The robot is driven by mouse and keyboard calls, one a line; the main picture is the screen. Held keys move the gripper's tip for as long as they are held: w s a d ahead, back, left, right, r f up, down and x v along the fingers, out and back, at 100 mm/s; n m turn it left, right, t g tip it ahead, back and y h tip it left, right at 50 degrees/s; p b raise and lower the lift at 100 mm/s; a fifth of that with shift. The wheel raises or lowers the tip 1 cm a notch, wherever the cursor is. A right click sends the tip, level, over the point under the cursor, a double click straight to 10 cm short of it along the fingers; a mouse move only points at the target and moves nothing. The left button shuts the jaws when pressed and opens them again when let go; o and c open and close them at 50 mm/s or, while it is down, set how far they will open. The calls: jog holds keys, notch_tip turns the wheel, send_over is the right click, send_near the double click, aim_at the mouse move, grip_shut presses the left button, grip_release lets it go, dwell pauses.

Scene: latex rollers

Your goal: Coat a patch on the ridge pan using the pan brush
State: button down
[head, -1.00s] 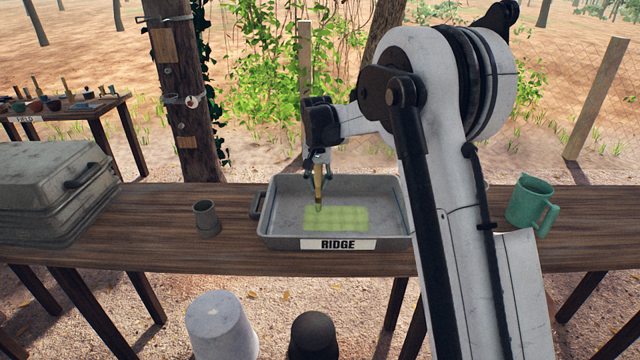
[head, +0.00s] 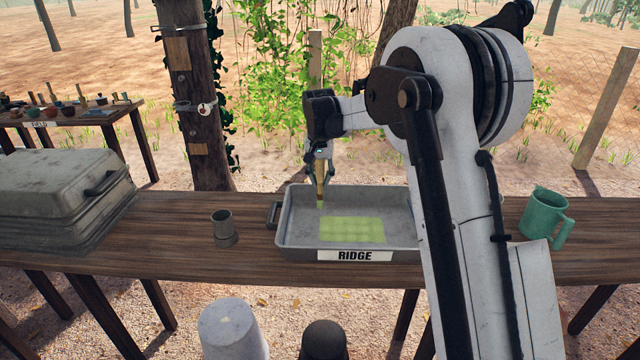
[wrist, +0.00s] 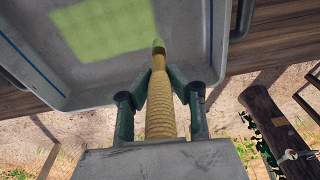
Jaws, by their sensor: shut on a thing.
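The ridge pan (head: 400,205) is a grey rectangular tray with a RIDGE label, on the wooden table. A pale green patch (head: 352,229) lies on its floor; it also shows in the wrist view (wrist: 95,40). My gripper (head: 320,178) is over the pan's far left part, shut on the pan brush (head: 320,193). In the wrist view, the fingers (wrist: 163,85) clasp its ribbed yellow handle (wrist: 160,118). The brush points down, its greenish tip just outside the patch's edge. I cannot tell whether the tip touches the pan.
A grey cup (head: 224,231) stands left of the pan. A large lidded grey case (head: 50,190) is at the table's left, and a green jug (head: 545,216) at the right. A post (head: 195,100) rises behind the table. My arm hides the pan's right end.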

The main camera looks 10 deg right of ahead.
jog(key=shift+r+p, duration=0.55)
jog(key=shift+r, duration=0.85)
